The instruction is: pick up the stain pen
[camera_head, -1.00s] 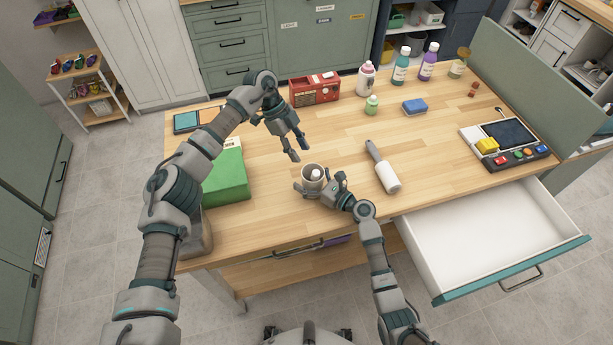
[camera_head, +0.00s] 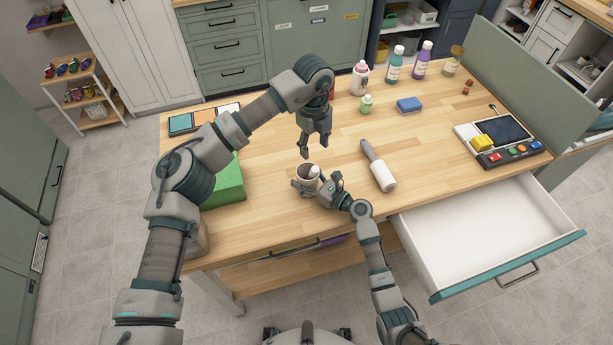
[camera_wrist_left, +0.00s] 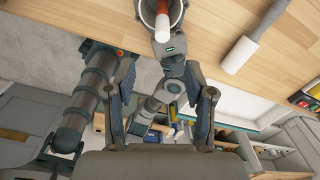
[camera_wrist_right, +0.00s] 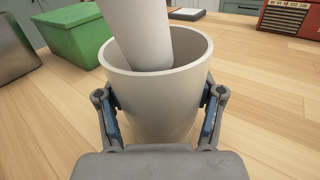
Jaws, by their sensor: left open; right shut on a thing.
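A white pen-like stick (camera_head: 314,171), which looks like the stain pen, stands tilted in a grey-white cup (camera_head: 306,187) near the table's front edge. In the left wrist view the stick (camera_wrist_left: 162,24) shows a red part at its upper end. In the right wrist view the stick (camera_wrist_right: 142,35) leans inside the cup (camera_wrist_right: 155,105), and its lower end is hidden. My right gripper (camera_head: 311,191) is shut on the cup, one finger on each side. My left gripper (camera_head: 313,150) is open and empty, pointing down just above and behind the cup, apart from the stick.
A lint roller (camera_head: 380,170) lies right of the cup. A green box (camera_head: 229,185) stands left. Bottles (camera_head: 395,66), a small green bottle (camera_head: 366,104) and a blue sponge (camera_head: 409,105) are at the back. An open drawer (camera_head: 490,240) juts out front right.

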